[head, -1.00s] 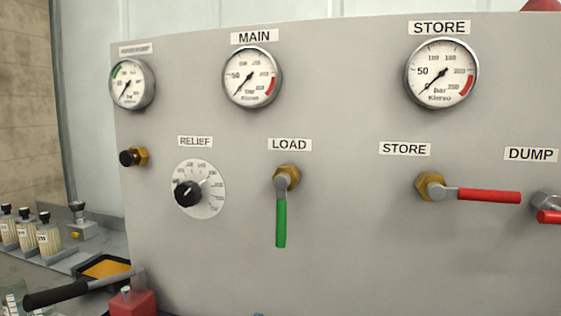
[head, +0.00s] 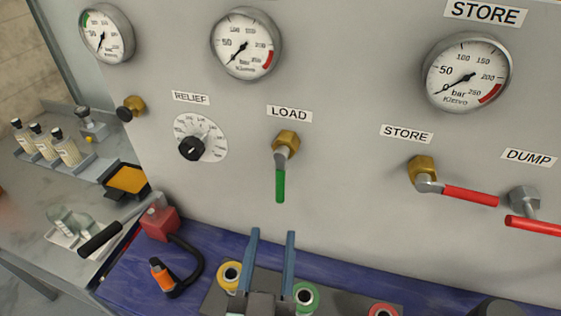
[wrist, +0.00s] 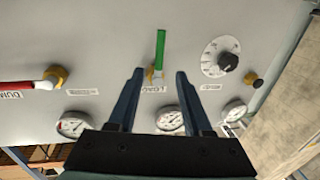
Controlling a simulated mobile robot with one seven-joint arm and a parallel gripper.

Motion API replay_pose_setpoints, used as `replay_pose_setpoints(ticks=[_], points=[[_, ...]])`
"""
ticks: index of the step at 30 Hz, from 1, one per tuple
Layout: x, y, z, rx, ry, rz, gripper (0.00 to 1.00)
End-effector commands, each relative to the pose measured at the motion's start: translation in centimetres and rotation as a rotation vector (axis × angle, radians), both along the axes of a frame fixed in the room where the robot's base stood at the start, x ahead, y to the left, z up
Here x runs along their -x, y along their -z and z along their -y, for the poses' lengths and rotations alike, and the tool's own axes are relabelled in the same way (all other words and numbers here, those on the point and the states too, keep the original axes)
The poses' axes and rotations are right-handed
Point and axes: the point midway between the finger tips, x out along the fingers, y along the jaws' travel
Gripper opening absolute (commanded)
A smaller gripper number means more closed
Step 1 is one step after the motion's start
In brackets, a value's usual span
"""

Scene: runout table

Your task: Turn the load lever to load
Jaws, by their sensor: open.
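The load lever (head: 280,185) has a green handle and a brass fitting on the grey panel (head: 340,205), under the LOAD label (head: 289,114). Its handle hangs straight down. My gripper (head: 272,234) shows at the bottom of the head view with two blue fingers apart and nothing between them. It is below the lever's handle and appears apart from it. In the wrist view, which is upside down, the green handle (wrist: 160,48) stands above and between the open fingers (wrist: 158,75).
Red-handled STORE (head: 470,196) and DUMP (head: 533,225) levers sit to the right, handles roughly sideways. The RELIEF knob (head: 191,148) is to the left. Below are a blue bench surface (head: 215,240), coloured ring fittings (head: 305,297) and a red pump block with a black-handled lever (head: 158,218).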

Motion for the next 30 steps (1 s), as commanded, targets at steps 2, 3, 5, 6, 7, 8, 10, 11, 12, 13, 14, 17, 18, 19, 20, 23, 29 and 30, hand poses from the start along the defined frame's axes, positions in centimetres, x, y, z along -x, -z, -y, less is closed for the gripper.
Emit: replay_pose_setpoints(ticks=[2,3,5,6,7,8,10,11,12,13,14,17,18,19,20,23,29,30], points=[[-0.7,-0.2,0.1,0.001,-0.001,0.002,0.5],[-1.1,-0.2,0.1,0.001,-0.001,0.002,0.5],[-2.0,-0.3,0.2,0.001,-0.001,0.003,0.5],[-2.7,-0.4,0.3,0.0,0.0,0.003,0.5],[-3.2,-0.4,0.3,0.0,0.0,0.002,0.5],[-3.8,-0.4,0.4,0.0,0.0,0.003,0.5],[-5.1,-0.5,0.6,0.0,0.001,0.003,0.5],[-5.7,-0.5,0.6,0.0,0.0,0.003,0.5],[-6.5,-0.5,0.7,0.0,0.0,0.003,0.5],[-7.0,-0.5,0.8,0.0,0.0,0.003,0.5],[-7.6,-0.5,0.9,0.0,0.001,0.002,0.5],[-9.3,-0.4,1.1,-0.001,0.0,0.002,0.5],[-9.9,-0.4,1.1,-0.001,0.0,0.002,0.5],[-10.3,-0.3,1.2,-0.001,0.001,0.001,0.5],[-10.7,-0.3,1.3,-0.001,0.001,0.002,0.5],[-11.6,-0.2,1.4,0.0,0.001,0.002,0.5],[-12.6,0.0,1.5,0.0,0.001,0.001,0.5],[-12.6,0.0,1.5,0.0,0.001,0.001,0.5]])
